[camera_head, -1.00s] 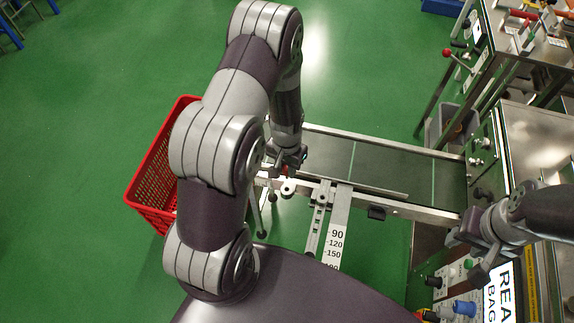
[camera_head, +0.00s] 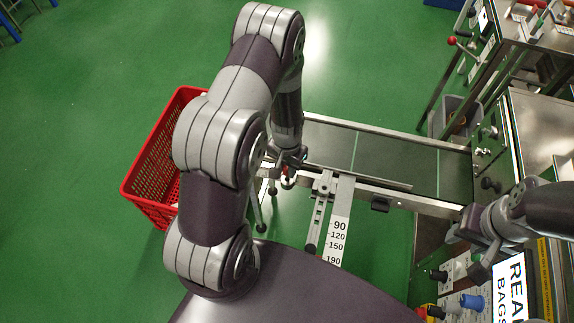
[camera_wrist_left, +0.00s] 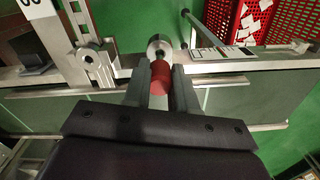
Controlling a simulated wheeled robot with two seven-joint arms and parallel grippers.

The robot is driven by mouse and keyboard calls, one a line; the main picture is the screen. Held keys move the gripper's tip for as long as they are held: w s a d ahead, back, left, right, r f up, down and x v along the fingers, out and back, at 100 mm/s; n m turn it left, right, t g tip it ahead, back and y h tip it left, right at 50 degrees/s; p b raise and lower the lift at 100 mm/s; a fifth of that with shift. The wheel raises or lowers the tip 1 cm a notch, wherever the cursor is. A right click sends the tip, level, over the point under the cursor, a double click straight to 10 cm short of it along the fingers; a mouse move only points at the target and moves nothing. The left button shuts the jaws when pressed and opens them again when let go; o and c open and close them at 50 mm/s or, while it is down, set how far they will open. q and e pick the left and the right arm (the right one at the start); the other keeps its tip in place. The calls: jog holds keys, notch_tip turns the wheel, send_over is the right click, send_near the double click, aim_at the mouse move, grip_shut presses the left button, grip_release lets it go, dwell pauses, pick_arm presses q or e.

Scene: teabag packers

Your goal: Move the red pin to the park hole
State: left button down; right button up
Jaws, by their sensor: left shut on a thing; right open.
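My left gripper (camera_head: 289,168) is at the near rail at the left end of the conveyor. In the left wrist view its two fingers (camera_wrist_left: 160,88) are shut on the red pin (camera_wrist_left: 160,76). A round metal knob (camera_wrist_left: 158,46) shows just beyond the pin at the rail; I cannot tell whether the pin touches it or sits in a hole. A slotted bracket (camera_head: 318,212) stands beside the numbered scale plate (camera_head: 338,228). I cannot make out which hole is the park hole. My right gripper (camera_head: 474,243) is open and empty at the right, by the control panel.
The conveyor belt (camera_head: 385,158) runs right to a steel machine (camera_head: 510,125). A red basket (camera_head: 150,182) stands on the floor left of my left arm; white packets (camera_wrist_left: 254,20) lie in it. A panel with knobs and a lit sign (camera_head: 511,290) is at lower right.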

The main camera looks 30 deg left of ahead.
aim_at(287, 174)
pick_arm(q)
jog(key=shift+p, duration=0.35)
dwell(1.1)
jog(key=shift+f+b, duration=1.5)
jog(key=shift+f, duration=0.6)
jog(key=c, duration=0.8)
grip_release()
jog(key=shift+r, duration=0.1)
notch_tip(287, 174, up, 13)
jog(key=shift+f+p, duration=0.15)
jog(key=shift+p, duration=0.2)
